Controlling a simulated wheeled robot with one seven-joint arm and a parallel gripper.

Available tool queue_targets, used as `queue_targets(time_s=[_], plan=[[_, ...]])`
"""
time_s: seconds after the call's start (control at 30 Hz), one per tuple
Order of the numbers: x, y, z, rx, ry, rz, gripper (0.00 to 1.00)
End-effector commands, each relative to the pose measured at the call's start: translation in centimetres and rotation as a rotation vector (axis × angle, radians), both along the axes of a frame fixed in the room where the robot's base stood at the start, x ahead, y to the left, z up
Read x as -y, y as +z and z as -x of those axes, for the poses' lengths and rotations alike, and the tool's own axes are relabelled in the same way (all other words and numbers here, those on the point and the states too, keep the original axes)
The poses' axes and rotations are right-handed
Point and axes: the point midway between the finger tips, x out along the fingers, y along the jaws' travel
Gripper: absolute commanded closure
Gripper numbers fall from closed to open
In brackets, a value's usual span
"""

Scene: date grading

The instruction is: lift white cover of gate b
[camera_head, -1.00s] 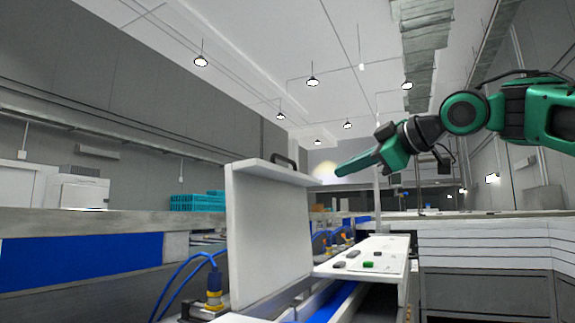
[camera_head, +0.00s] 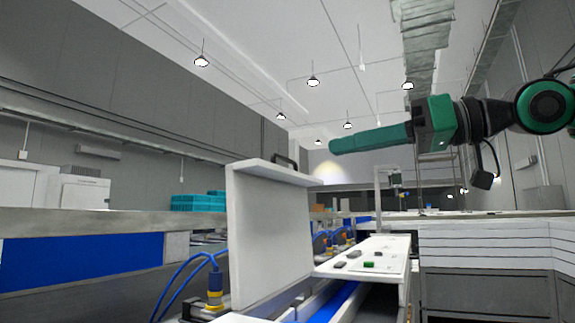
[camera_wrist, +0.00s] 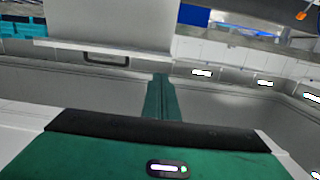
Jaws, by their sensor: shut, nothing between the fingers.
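The white cover (camera_head: 268,235) stands upright beside the conveyor in the head view. Its lipped top edge carries a dark handle (camera_head: 285,161). The cover (camera_wrist: 110,22) and its handle (camera_wrist: 105,60) also show at the top of the wrist view. My gripper (camera_head: 336,146) is shut and empty. It points left, nearly level, a little above and to the right of the handle, apart from it. Its closed green fingers (camera_wrist: 160,84) show in the wrist view, beside the handle in the picture. No gate lettering is readable.
A white panel with buttons (camera_head: 372,257) lies right of the cover, near the blue belt (camera_head: 335,302). Blue hoses (camera_head: 188,280) run left of the cover. Blue-green crates (camera_head: 197,203) stand behind. A white slatted counter (camera_head: 485,242) is at right. The space above is open.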

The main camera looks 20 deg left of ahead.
Motion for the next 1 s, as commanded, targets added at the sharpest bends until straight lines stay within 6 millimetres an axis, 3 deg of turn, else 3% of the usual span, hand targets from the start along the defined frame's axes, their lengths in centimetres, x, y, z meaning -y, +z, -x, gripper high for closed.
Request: queue_targets(time_s=[0.27,0.7,1.0], plan=[[-3.1,-0.3,-0.4,-0.001,0.003,0.0,1.0],[-10.0,-0.9,-1.5,0.001,0.002,0.0,1.0],[-11.7,-1.1,-1.9,0.001,-0.001,0.001,1.0]])
